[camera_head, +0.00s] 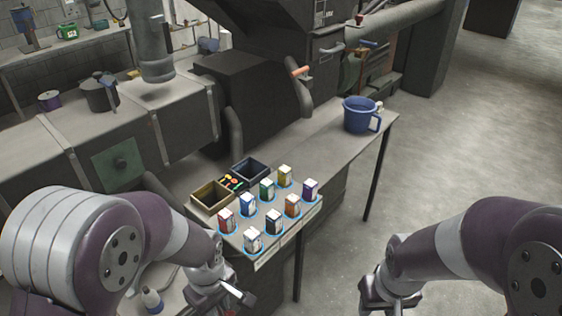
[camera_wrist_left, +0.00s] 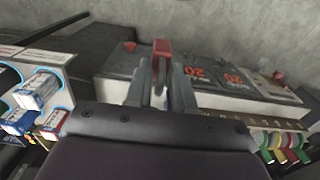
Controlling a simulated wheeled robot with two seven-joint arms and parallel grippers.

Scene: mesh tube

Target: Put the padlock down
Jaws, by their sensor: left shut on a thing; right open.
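In the left wrist view my left gripper (camera_wrist_left: 161,85) is shut on a small red thing, which I take to be the padlock (camera_wrist_left: 162,48). Its red part stands out beyond the fingertips, and the rest is hidden between the fingers. In the head view my left gripper (camera_head: 222,295) is low, just in front of the board of small cartons, and the padlock cannot be made out there. My right gripper (camera_head: 388,300) is open at the lower edge of the head view, off to the right over the floor.
Several coloured cartons stand in blue-ringed spots on a pale board (camera_head: 290,231). Behind them are a brown bin (camera_head: 200,190) and a dark bin (camera_head: 262,165). A blue mug (camera_head: 357,116) stands far along the bench (camera_head: 325,130). Dark panels marked "20" (camera_wrist_left: 232,78) lie beyond my left gripper.

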